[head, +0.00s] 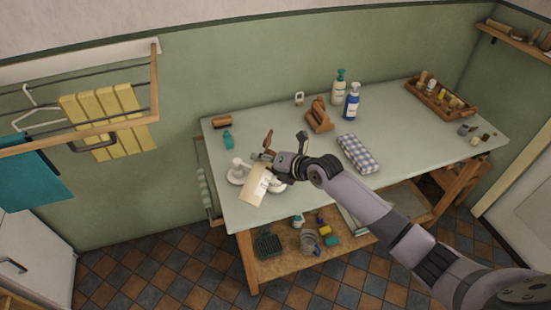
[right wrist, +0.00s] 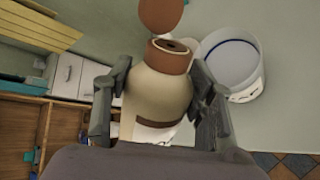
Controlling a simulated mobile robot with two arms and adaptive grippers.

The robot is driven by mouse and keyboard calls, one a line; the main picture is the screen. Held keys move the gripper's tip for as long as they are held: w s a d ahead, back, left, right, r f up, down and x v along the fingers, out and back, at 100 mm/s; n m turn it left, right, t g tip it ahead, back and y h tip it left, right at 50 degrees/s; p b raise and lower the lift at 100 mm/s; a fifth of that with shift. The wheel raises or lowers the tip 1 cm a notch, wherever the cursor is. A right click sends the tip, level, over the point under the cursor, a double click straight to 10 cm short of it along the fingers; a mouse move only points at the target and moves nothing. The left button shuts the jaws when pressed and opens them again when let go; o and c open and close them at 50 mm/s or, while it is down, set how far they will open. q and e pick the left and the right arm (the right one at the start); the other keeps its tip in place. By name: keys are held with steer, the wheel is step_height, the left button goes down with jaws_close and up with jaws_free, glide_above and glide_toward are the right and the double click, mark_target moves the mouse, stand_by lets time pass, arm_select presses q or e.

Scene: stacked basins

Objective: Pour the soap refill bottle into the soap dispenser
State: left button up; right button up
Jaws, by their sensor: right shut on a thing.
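My right gripper (head: 270,157) is over the left part of the pale table. In the right wrist view its fingers (right wrist: 160,78) are shut on the soap refill bottle (right wrist: 158,95), cream with a brown neck and open mouth. A brown rounded piece shows just beyond the mouth. My left gripper is out of view.
A white disc with an upright knob (head: 238,172) lies left of the gripper. The table's front is mostly clear.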

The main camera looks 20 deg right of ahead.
mark_target(259, 181)
steer(key=shift+r+n+t, duration=0.3)
steer(key=shift+r+n, duration=0.1)
steer(key=shift+w+f+n+t+h+b, duration=0.1)
steer(key=shift+f+n+t+h+b, duration=0.4)
steer(key=shift+n+t+b, duration=0.45)
steer(key=shift+f+b, duration=0.15)
steer(key=shift+b, duration=0.5)
steer(key=shift+s+a+f+n+t+h+b, duration=0.3)
steer(key=shift+s+a+f+n+t+b, duration=0.25)
steer(key=shift+b, duration=0.5)
steer(key=shift+s+a+r+n+t+b, duration=0.25)
steer(key=shift+s+r+n+t+b, duration=0.15)
steer(key=shift+n+t+b, duration=0.3)
steer(key=f+n+b, duration=0.1)
steer(key=b, duration=0.2)
steer(key=s+a+f+n+t+b, duration=0.1)
steer(key=b, duration=0.2)
steer(key=shift+f+h, duration=0.2)
steer(key=shift+h, duration=0.1)
steer(key=shift+s+a+f+n+t+b, duration=0.25)
steer(key=shift+n+t+b, duration=0.25)
steer(key=shift+b, duration=0.7)
